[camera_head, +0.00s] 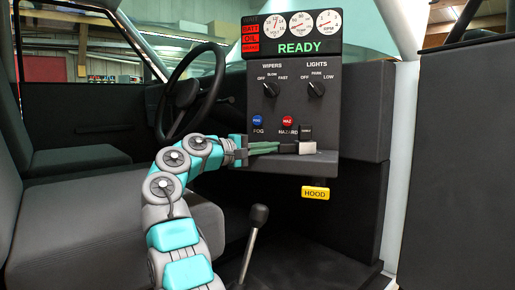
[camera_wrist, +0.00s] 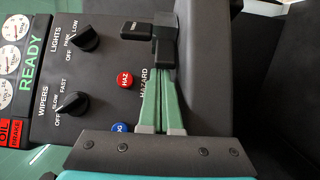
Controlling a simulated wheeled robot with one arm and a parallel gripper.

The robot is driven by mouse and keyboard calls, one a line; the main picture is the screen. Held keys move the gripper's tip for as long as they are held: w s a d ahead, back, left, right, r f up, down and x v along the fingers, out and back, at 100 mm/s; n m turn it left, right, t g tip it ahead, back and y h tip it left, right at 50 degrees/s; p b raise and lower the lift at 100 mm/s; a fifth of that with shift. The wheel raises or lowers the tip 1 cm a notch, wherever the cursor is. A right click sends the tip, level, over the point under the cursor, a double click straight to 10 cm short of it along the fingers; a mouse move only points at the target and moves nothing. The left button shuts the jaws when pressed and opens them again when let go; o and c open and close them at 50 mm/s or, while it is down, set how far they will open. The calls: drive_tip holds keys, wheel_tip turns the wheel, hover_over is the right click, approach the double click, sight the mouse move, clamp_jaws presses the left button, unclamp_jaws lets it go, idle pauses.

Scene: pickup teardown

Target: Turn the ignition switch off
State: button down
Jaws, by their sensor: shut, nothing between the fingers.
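A dash panel (camera_head: 335,110) faces me with its display reading READY in green. At its lower right is a small black switch (camera_head: 306,132), which looks like the ignition switch; its lettering is too small to read. In the wrist view it shows as a black block with a lever-like part (camera_wrist: 138,31) pointing left. My gripper (camera_head: 280,147) reaches in from the left below the hazard button. Its green fingers (camera_wrist: 163,72) are shut together, with their tips at the near side of the black block. I cannot tell whether they touch it.
The red hazard button (camera_head: 288,121) and blue fog button (camera_head: 258,121) lie close to my fingers. Above are the wipers knob (camera_head: 271,89) and lights knob (camera_head: 316,89). A yellow HOOD handle (camera_head: 315,193) hangs below. The steering wheel (camera_head: 186,94) and gear lever (camera_head: 258,218) stand near my arm.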

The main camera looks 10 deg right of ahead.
drive_tip(key=shift+w+d, duration=0.3)
drive_tip(key=shift+d, duration=0.3)
drive_tip(key=shift+w, duration=0.15)
drive_tip(key=shift+w+f+y+b, duration=0.15)
drive_tip(key=shift+y+b, duration=0.15)
drive_tip(key=shift+b, duration=0.2)
drive_tip(key=shift+w+n+t+b, duration=0.15)
drive_tip(key=shift+n+t+b, duration=0.25)
drive_tip(key=shift+t+b, duration=0.15)
drive_tip(key=shift+r+b, duration=0.2)
drive_tip(key=shift+b, duration=0.1)
drive_tip(key=shift+s+n+t+y+b, duration=0.3)
drive_tip(key=shift+t+y+b, duration=0.1)
drive_tip(key=shift+b, duration=0.45)
